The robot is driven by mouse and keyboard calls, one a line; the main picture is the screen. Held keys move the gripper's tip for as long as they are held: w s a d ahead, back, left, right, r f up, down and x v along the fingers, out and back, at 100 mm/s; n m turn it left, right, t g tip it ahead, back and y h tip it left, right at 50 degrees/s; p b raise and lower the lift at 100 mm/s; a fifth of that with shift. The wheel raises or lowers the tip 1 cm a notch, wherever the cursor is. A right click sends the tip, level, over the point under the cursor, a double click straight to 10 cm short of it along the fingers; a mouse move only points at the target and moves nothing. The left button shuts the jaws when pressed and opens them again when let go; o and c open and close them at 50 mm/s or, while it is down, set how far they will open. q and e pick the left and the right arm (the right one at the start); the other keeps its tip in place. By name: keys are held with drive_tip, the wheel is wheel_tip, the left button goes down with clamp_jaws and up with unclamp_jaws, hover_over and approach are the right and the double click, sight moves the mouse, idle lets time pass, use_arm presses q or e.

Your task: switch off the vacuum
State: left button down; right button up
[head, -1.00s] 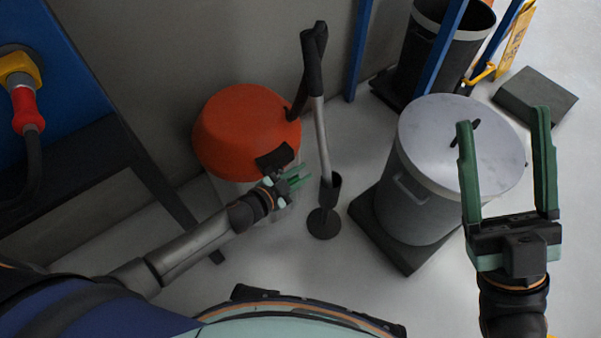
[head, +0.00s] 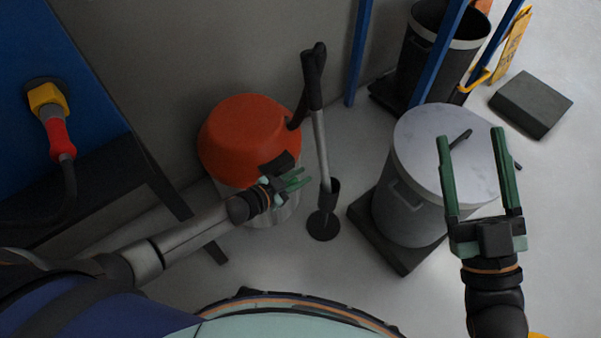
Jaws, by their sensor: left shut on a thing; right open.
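The vacuum (head: 242,135) stands against the wall left of centre in the head view, with an orange dome top over a pale metal canister. A black piece shows at the dome's lower right edge, beside my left gripper. My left gripper (head: 294,181) is at the vacuum's front right side, its green fingers close together. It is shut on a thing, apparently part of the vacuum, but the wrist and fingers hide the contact. The vacuum's switch cannot be made out clearly. My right gripper (head: 478,165) is open and empty, in front of the lidded metal bin (head: 405,205).
A black-handled wand (head: 319,135) stands upright on a round base right of the vacuum. A red plug (head: 60,140) is on the blue panel at left. An open dark bin (head: 410,75), blue posts and a dark block (head: 530,103) are at upper right.

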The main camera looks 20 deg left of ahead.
use_arm(q)
drive_tip(key=shift+a, duration=0.15)
use_arm(e)
drive_tip(key=f, duration=0.1)
drive_tip(key=w+f+m+g+h, duration=0.1)
drive_tip(key=f, duration=0.1)
drive_tip(key=f+h, duration=0.1)
drive_tip(key=f, duration=0.1)
drive_tip(key=shift+w+d+m+g, duration=0.2)
drive_tip(key=shift+w+m+g, duration=0.1)
drive_tip(key=shift+w+m, duration=0.1)
use_arm(q)
drive_tip(key=c, duration=0.7)
unclamp_jaws()
drive_tip(key=shift+c, duration=0.2)
use_arm(e)
drive_tip(key=shift+r, duration=0.1)
use_arm(q)
drive_tip(key=shift+r+p, duration=0.1)
drive_tip(key=shift+p, duration=0.2)
